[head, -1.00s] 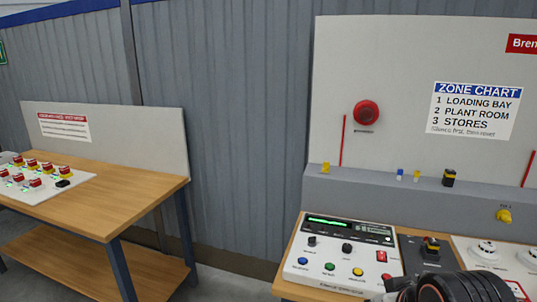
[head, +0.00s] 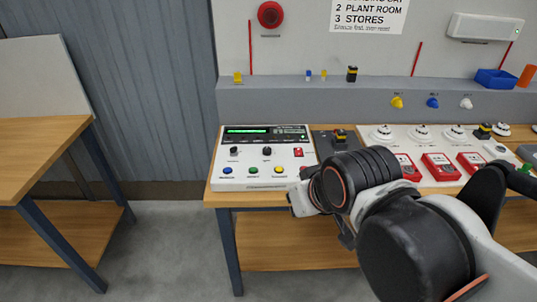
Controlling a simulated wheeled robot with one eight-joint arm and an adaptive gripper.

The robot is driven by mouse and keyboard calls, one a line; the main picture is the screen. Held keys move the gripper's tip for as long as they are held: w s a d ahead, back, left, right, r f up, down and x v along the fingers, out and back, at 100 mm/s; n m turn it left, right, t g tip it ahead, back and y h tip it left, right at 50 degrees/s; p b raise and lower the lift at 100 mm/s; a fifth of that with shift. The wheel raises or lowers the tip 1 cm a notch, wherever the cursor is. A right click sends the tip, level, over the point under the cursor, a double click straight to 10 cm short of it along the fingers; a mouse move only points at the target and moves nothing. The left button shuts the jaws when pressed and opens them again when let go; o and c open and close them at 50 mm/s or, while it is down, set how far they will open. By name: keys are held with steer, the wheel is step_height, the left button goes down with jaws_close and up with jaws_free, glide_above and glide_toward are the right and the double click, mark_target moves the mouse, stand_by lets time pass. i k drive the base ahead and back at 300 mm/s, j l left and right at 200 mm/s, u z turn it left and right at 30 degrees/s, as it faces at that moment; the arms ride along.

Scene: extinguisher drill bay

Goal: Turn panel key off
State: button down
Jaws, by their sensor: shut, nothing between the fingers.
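The white control panel (head: 225,172) with a lit green display (head: 247,130) sits at the left end of the workbench. It carries two black knobs, a left one (head: 234,151) and a right one (head: 267,152); their labels are too small to read, so I cannot tell which is the key. A red switch (head: 299,152) is at its right side. Blue, green and yellow buttons line its front. My gripper (head: 302,202) is by the panel's front right corner, shut and empty, mostly hidden behind my wrist. It is apart from both knobs.
A dark plate with a yellow-and-black switch (head: 341,136) lies right of the panel. Red call points (head: 440,166) and white detectors (head: 420,132) stand further right. A grey ledge (head: 280,98) runs behind. Another wooden table (head: 40,135) is at left, with clear floor between.

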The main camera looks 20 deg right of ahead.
mark_target(233, 150)
steer(key=i+j+z, duration=0.1)
steer(key=i+j, duration=0.95)
